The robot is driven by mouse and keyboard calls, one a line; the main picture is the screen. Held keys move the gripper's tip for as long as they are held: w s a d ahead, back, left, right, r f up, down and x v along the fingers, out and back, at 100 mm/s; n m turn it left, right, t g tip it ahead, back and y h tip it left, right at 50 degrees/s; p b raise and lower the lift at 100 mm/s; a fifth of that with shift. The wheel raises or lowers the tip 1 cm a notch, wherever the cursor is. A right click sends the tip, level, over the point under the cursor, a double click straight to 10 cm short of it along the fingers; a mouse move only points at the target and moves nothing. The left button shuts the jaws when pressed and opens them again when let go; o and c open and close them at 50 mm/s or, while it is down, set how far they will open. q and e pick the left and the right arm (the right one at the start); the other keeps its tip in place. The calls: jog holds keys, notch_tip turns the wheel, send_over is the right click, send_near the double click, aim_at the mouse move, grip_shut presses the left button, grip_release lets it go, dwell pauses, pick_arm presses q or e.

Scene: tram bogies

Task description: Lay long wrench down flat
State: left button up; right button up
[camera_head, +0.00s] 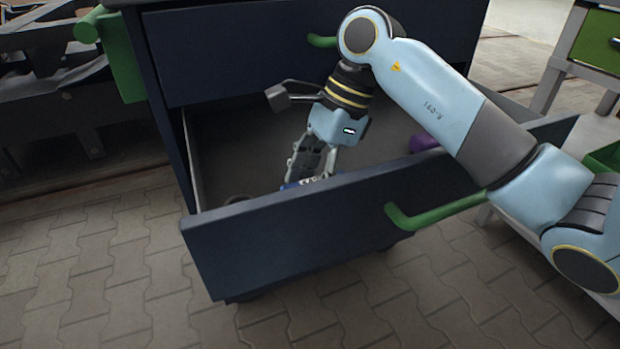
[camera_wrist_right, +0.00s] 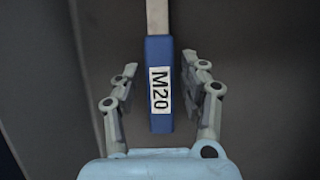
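The long wrench (camera_wrist_right: 159,52) has a blue handle marked M20 and a grey metal shaft that runs out of the top of the right wrist view. In the head view only a bit of blue (camera_head: 291,185) shows at my fingertips, behind the drawer front. My right gripper (camera_head: 309,176) reaches down into the open drawer. In the right wrist view its fingers (camera_wrist_right: 158,80) stand on both sides of the handle, with a gap on each side. The wrench's far end is out of view. My left gripper is not in view.
The open dark blue drawer (camera_head: 290,245) has a green handle (camera_head: 435,212) on its front. A purple object (camera_head: 423,142) and a dark round item (camera_head: 238,199) are in the drawer. Paved floor lies in front.

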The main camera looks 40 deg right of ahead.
jog(key=shift+o, duration=0.3)
jog(key=shift+r, duration=0.15)
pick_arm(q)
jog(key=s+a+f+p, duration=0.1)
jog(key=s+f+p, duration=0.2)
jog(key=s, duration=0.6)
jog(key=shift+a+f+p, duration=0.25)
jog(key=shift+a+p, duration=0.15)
pick_arm(e)
jog(key=v, duration=1.2)
jog(key=shift+d, duration=0.1)
